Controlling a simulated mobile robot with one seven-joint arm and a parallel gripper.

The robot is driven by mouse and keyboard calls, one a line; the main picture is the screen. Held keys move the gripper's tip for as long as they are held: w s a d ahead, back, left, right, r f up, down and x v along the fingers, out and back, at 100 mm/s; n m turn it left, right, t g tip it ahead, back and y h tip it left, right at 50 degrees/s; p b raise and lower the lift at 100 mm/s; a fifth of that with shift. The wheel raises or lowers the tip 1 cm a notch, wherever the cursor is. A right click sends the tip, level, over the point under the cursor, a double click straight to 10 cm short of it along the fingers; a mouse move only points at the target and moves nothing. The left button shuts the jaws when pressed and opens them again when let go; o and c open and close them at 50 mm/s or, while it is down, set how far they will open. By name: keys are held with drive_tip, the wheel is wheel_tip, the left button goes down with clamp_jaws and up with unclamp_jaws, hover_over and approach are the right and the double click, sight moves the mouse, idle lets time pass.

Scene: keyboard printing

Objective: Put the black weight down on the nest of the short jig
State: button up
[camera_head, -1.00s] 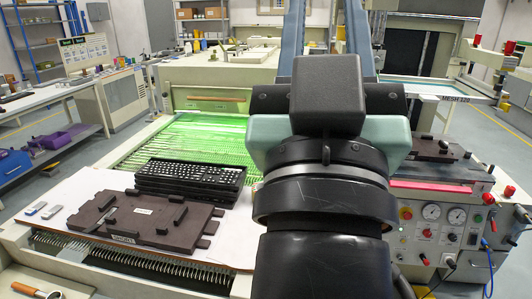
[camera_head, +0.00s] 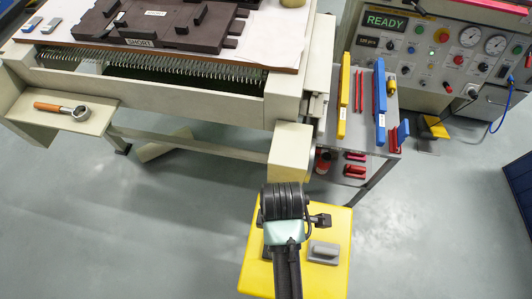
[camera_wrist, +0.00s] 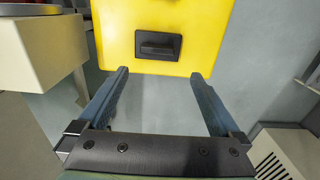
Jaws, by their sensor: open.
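The black weight (camera_wrist: 158,46), a dark block with a raised grip, lies on a yellow stool top in the wrist view.
A grey side shelf (camera_head: 351,130) holds yellow and blue tools. The printer table's beige edge (camera_head: 190,95) stands behind. Open floor (camera_head: 130,230) lies to the left.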

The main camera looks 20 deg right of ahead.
drive_tip(key=f+b, duration=0.1)
drive_tip(key=f, duration=0.3)
drive_tip(key=f+b, duration=0.1)
drive_tip(key=f, duration=0.3)
drive_tip(key=f+b, duration=0.1)
drive_tip(key=f, duration=0.3)
drive_tip(key=shift+w+d+f, duration=0.1)
drive_tip(key=shift+w+d, duration=0.05)
drive_tip(key=shift+d, duration=0.1)
drive_tip(key=shift+c, duration=0.2)
clamp_jaws()
drive_tip(key=shift+w+r, duration=0.1)
drive_tip(key=shift+r, duration=0.1)
